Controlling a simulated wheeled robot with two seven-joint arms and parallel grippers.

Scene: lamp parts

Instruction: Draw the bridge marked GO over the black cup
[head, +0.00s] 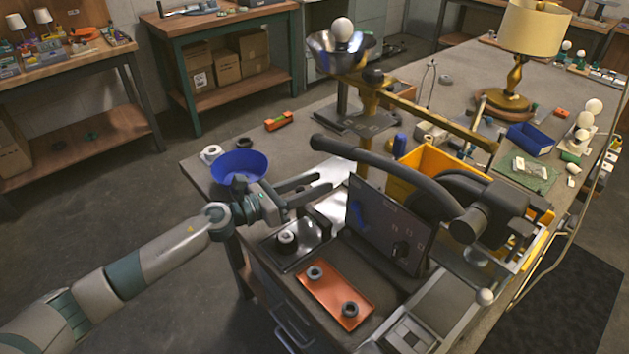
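My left gripper (326,183) reaches in from the left over the front of the bench. Its two fingers are apart, with nothing seen between them. They point right toward the dark control panel (388,228). A thick black curved bar (385,165) arches above the panel and joins a black machine body (485,208) at right. No GO mark is legible, so I cannot tell whether this bar is the bridge. A small dark round part with a pale top (287,240) sits in a metal tray below the gripper; I cannot confirm it is the black cup. My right gripper is not in view.
An orange tray (322,302) with dark rings lies in front of the panel. A blue bowl (239,165) stands left of the gripper. A yellow bin (432,160), a brass-coloured arm (440,122) and a lamp (530,35) stand behind. Bare bench shows at back left.

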